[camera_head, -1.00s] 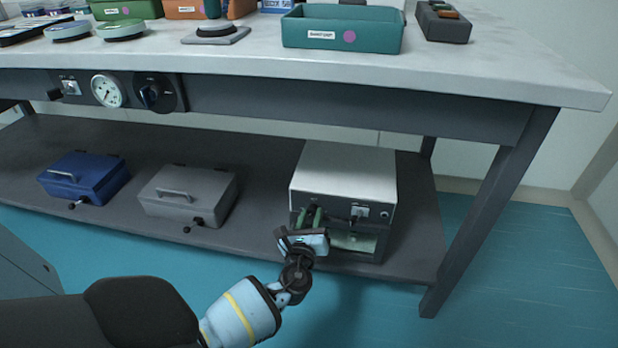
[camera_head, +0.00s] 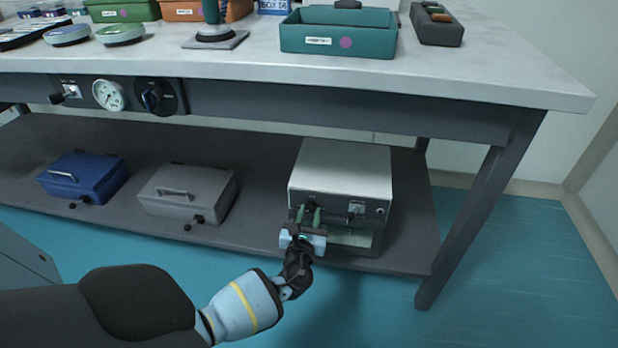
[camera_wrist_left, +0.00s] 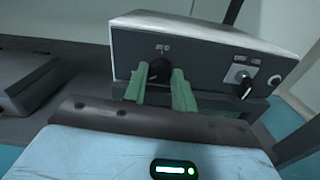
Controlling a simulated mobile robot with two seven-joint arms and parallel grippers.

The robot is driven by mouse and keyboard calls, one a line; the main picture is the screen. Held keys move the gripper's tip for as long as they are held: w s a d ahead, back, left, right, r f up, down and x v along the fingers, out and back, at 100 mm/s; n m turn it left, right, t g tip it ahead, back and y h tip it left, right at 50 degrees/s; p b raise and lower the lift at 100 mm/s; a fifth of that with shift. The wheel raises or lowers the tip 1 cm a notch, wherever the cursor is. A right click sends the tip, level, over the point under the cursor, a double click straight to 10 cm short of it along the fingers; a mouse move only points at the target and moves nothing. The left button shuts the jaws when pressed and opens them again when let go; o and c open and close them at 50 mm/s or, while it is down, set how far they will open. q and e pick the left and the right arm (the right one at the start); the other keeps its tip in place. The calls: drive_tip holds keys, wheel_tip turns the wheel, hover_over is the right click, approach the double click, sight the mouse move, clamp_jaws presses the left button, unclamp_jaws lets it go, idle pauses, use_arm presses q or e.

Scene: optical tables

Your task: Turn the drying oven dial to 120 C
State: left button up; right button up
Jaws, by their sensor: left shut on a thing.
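The drying oven (camera_head: 345,168), a box with a white top and dark front panel, stands on the lower shelf. Its dark dial shows in the left wrist view (camera_wrist_left: 159,71), near the left of the front panel, with small marks above it too small to read. My left gripper (camera_head: 308,216) is at the oven front, its green fingers on either side of the dial and shut on it. In the left wrist view the fingers (camera_wrist_left: 164,84) partly hide the dial, so its setting cannot be read. My right gripper is not in view.
A switch with a black lever (camera_wrist_left: 241,80) sits right of the dial on the oven panel. A grey case (camera_head: 187,193) and a blue case (camera_head: 83,177) lie left on the shelf. The bench top (camera_head: 480,75) overhangs above, and a table leg (camera_head: 480,215) stands at right.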

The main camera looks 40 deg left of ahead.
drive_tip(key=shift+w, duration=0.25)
use_arm(q)
drive_tip(key=o, duration=1)
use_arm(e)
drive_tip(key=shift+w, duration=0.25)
use_arm(q)
drive_tip(key=p+v, duration=0.2)
drive_tip(key=v, duration=0.5)
drive_tip(key=shift+s+d, duration=0.2)
drive_tip(key=shift+s, duration=0.1)
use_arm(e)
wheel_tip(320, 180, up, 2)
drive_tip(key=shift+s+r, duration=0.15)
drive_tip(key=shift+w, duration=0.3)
